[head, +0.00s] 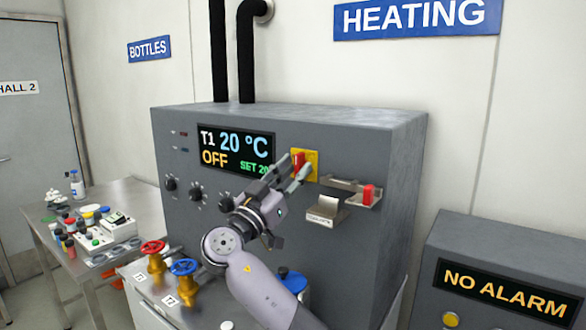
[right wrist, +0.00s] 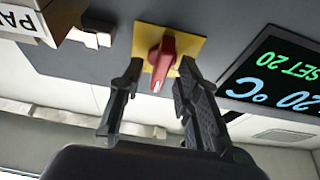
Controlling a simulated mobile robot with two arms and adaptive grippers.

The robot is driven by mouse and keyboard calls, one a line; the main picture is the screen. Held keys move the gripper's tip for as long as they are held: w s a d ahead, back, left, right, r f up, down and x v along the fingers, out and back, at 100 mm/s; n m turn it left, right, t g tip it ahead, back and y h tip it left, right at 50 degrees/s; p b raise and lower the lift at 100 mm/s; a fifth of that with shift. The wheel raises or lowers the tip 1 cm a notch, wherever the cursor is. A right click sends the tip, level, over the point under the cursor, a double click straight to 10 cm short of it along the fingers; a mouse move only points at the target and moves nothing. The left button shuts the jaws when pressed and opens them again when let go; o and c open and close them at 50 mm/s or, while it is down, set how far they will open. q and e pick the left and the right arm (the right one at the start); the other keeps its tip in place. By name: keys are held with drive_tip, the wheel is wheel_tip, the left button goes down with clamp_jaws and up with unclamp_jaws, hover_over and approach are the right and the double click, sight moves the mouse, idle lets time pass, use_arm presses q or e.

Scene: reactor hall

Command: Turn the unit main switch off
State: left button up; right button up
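The unit main switch is a red rotary handle (head: 298,161) on a yellow plate (head: 311,156), on the front of the grey heating unit (head: 385,150). In the right wrist view the red handle (right wrist: 161,63) stands between my two fingers, with the yellow plate (right wrist: 184,43) behind it. My right gripper (head: 288,172) is at the switch, its fingers open on either side of the handle; a gap shows on both sides in the right wrist view (right wrist: 150,95). The display (head: 237,150) reads T1 20 °C, OFF, SET 20. My left gripper is not in view.
Right of the switch are a bracket with a red part (head: 369,194) and a labelled holder (head: 326,211). Black knobs (head: 196,193) sit left. Red (head: 153,247) and blue (head: 184,267) valve handles stand lower left. A cluttered bench (head: 140,200) is farther left; a NO ALARM box (head: 500,250) is right.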

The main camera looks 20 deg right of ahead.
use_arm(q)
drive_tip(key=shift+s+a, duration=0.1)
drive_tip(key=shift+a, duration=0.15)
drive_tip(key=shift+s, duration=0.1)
use_arm(e)
clamp_jaws()
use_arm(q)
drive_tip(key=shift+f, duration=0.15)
